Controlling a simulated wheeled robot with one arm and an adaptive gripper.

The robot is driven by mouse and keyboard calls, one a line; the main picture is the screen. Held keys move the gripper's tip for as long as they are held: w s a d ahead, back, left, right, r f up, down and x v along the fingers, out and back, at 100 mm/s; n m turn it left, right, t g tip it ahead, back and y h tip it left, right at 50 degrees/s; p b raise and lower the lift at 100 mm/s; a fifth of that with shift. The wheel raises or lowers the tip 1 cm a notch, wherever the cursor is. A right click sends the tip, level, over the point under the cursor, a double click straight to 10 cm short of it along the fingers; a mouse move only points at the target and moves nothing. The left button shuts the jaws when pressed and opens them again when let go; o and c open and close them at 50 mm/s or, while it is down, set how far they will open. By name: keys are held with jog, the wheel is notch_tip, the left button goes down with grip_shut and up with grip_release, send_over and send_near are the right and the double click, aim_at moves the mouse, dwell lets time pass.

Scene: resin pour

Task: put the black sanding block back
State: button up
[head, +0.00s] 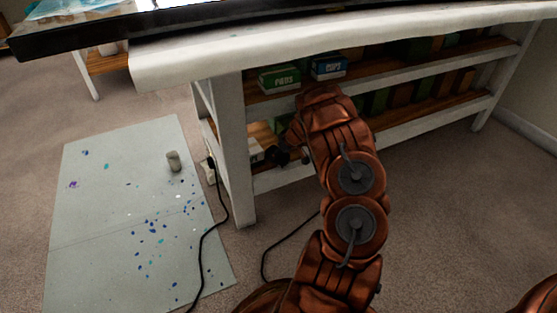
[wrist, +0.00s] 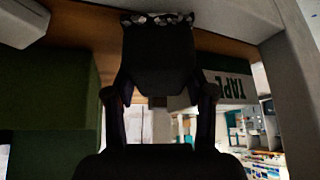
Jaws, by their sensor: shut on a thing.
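The black sanding block (wrist: 160,60) fills the middle of the wrist view, between the two fingers of my gripper (wrist: 158,95). My gripper is shut on it. The block is close to a brown wooden shelf board (wrist: 235,45); whether they touch I cannot tell. In the head view my gripper (head: 277,154) is dark and small at the lower shelf of the white bench (head: 236,150), near its left end. The block cannot be made out there, and my copper arm hides part of the shelf.
A box marked TAPE (wrist: 232,86) appears upside down beside the block, with a green box (wrist: 45,95) on the other side. PADS (head: 280,80) and CUPS (head: 328,67) boxes sit on the upper shelf. A black cable (head: 205,240) crosses the floor by a paint-spotted sheet (head: 100,220) bearing a cup (head: 173,161).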

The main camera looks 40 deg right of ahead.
jog(key=shift+f+b, duration=0.55)
jog(key=shift+f, duration=0.3)
jog(key=shift+r, duration=0.1)
jog(key=o, duration=1.2)
jog(key=shift+p+v, duration=2)
jog(key=shift+v, duration=4)
